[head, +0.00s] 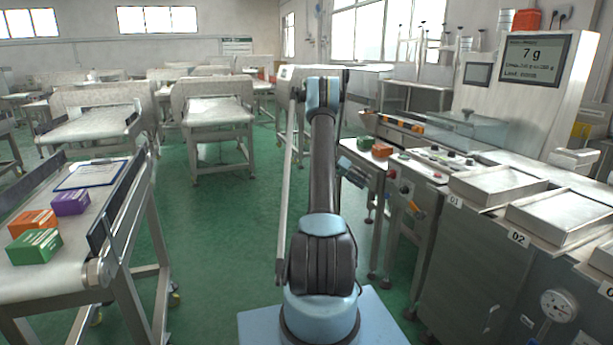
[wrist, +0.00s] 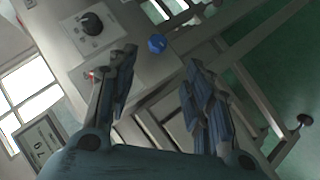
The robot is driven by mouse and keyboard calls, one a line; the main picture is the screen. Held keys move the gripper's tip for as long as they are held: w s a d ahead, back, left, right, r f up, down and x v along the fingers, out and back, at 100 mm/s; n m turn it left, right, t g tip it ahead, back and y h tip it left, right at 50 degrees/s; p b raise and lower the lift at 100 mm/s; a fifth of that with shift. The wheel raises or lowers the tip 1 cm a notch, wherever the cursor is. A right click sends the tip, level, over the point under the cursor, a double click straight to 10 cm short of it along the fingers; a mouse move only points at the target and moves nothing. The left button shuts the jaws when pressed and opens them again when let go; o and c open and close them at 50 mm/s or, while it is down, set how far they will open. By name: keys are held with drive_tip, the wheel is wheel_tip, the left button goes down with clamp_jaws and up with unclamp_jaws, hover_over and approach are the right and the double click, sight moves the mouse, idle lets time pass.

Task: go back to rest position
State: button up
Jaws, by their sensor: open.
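My gripper (wrist: 158,80) is open and empty in the wrist view, with its two dark fingers well apart. Between and beyond the fingers are a blue knob, metal frame bars and the green floor. In the head view my gripper (head: 355,170) is partly visible just right of my raised arm, close to the front of the right-hand machine. I cannot tell whether it touches the machine there. My arm stands upright in the middle of the head view.
On the left conveyor table (head: 60,285) are an orange box (head: 33,222), a green box (head: 35,247), a purple box (head: 71,203) and a clipboard (head: 92,174). A green box (head: 366,143) and a red box (head: 382,150) sit on the right machine. The green aisle (head: 215,230) is clear.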

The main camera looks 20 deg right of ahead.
drive_tip(key=shift+r, duration=0.1)
drive_tip(key=s+a+r+n+t+y, duration=0.2)
drive_tip(key=s+a+r+n+t, duration=0.3)
drive_tip(key=a+r, duration=0.7)
drive_tip(key=s+a+r+n+y, duration=0.1)
drive_tip(key=s+a+r, duration=0.2)
drive_tip(key=s+a, duration=0.3)
drive_tip(key=s+a+r+n+y, duration=0.1)
drive_tip(key=s+a+r, duration=0.3)
drive_tip(key=s, duration=0.3)
drive_tip(key=s+a+f+n+t+y, duration=0.1)
drive_tip(key=s+a+n, duration=0.1)
drive_tip(key=s+a, duration=0.5)
drive_tip(key=s+a+f+n+t+y, duration=0.15)
drive_tip(key=s+a, duration=0.25)
drive_tip(key=s, duration=0.5)
drive_tip(key=s+a+f+n+y, duration=0.1)
drive_tip(key=s+a+f+y, duration=0.1)
drive_tip(key=s+a+f, duration=0.2)
drive_tip(key=s+a+f+n+y, duration=0.1)
drive_tip(key=s+a+f, duration=0.3)
drive_tip(key=s, duration=0.6)
drive_tip(key=shift+s+a+f+n+y, duration=0.15)
drive_tip(key=shift+a+f+n+y, duration=0.35)
drive_tip(key=shift+a, duration=0.55)
drive_tip(key=shift+r+t, duration=0.1)
drive_tip(key=shift+t, duration=0.15)
